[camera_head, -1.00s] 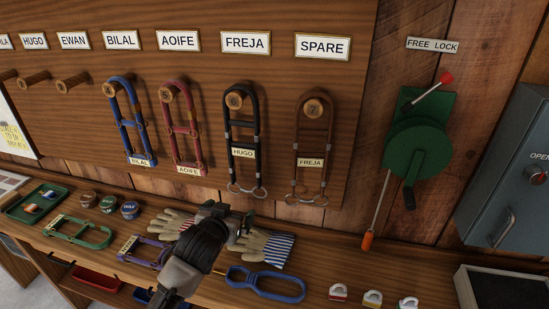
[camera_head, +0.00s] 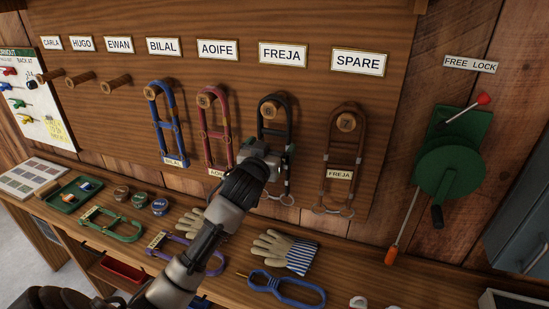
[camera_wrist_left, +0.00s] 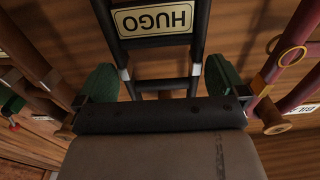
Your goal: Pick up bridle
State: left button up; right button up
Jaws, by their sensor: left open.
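Several bridles hang on wall pegs. The black bridle tagged HUGO (camera_head: 275,104) hangs under the FREJA plate (camera_head: 283,55). The brown bridle tagged FREJA (camera_head: 329,150) hangs under the SPARE plate (camera_head: 358,61). A red bridle (camera_head: 212,124) hangs under AOIFE and a blue bridle (camera_head: 167,122) under BILAL. My left gripper (camera_head: 263,152) is open in front of the black bridle and hides its middle. In the left wrist view the black bridle (camera_wrist_left: 151,85) lies between the open green-padded fingers (camera_wrist_left: 160,83), its HUGO tag upside down; contact cannot be told. My right gripper is out of view.
Pegs (camera_head: 80,77) under CARLA, HUGO and EWAN are empty. A green winch (camera_head: 449,165) is on the right wall.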

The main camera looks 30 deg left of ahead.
pick_arm(q)
jog(key=shift+x, duration=1.35)
jog(key=shift+d, duration=0.1)
jog(key=shift+c, duration=0.3)
jog(key=c, duration=1.2)
jog(key=shift+c, duration=0.7)
jog(key=shift+r, duration=0.1)
